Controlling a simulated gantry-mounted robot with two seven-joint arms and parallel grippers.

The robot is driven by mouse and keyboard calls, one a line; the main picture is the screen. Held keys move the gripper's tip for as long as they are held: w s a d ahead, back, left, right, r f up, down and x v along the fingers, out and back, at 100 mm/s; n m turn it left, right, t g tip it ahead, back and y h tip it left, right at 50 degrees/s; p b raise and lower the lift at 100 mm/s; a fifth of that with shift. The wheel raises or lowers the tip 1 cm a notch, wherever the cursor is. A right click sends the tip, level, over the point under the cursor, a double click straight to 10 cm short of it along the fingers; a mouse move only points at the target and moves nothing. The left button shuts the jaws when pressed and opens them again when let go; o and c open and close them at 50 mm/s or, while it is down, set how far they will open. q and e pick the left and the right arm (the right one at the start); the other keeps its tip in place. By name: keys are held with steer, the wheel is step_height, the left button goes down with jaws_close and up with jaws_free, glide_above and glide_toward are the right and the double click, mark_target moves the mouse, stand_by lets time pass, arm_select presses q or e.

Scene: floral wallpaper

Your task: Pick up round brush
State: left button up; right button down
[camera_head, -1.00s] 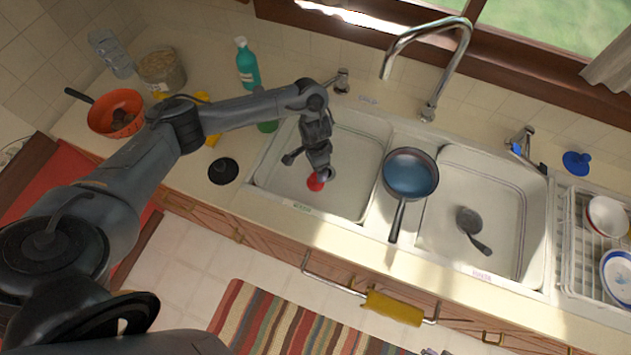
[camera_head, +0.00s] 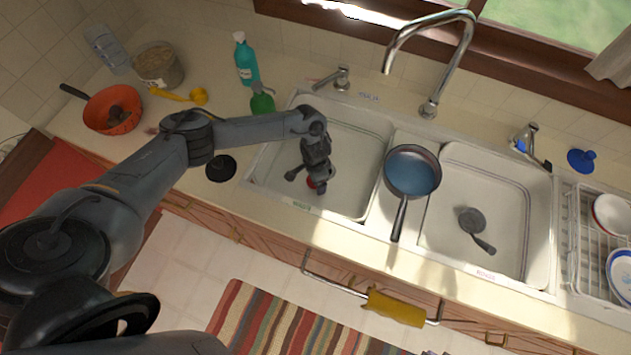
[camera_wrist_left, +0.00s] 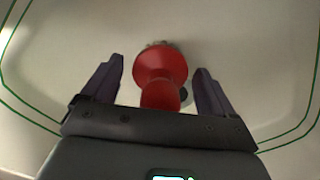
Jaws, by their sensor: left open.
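The round brush (camera_wrist_left: 160,70) is red, with a wide round head and a narrower knob-like handle. In the left wrist view it stands between the two open fingers of my left gripper (camera_wrist_left: 160,88), with a visible gap on each side. In the head view the brush (camera_head: 312,183) is a small red patch in the left sink basin (camera_head: 352,160), mostly covered by my left gripper (camera_head: 317,186). My left gripper points down into that basin, close above the brush. My right gripper is not in view.
A pan (camera_head: 412,172) sits on the divider between basins. A dark ladle (camera_head: 474,228) lies in the right basin. The faucet (camera_head: 430,60) arches behind. A dish rack (camera_head: 590,240) is at right.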

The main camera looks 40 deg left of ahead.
arm_select(q)
steer(key=shift+f, duration=0.15)
steer(key=c, duration=1.2)
steer(key=shift+r, duration=0.65)
steer(key=r, duration=0.1)
steer(key=r+p, duration=0.1)
steer(key=r, duration=0.1)
steer(key=shift+w+d+r, duration=0.2)
steer(key=shift+d+r, duration=0.05)
steer(key=shift+d, duration=0.15)
steer(key=w+d+r, duration=0.1)
steer(key=d+r, duration=0.1)
steer(key=d, duration=0.1)
steer(key=w+d+r, duration=0.2)
steer(key=d, duration=0.1)
steer(key=w+d+r, duration=0.2)
steer(key=d, duration=0.1)
steer(key=shift+w+d+r+p, duration=0.15)
steer(key=shift+d+p, duration=0.05)
steer(key=shift+p, duration=0.15)
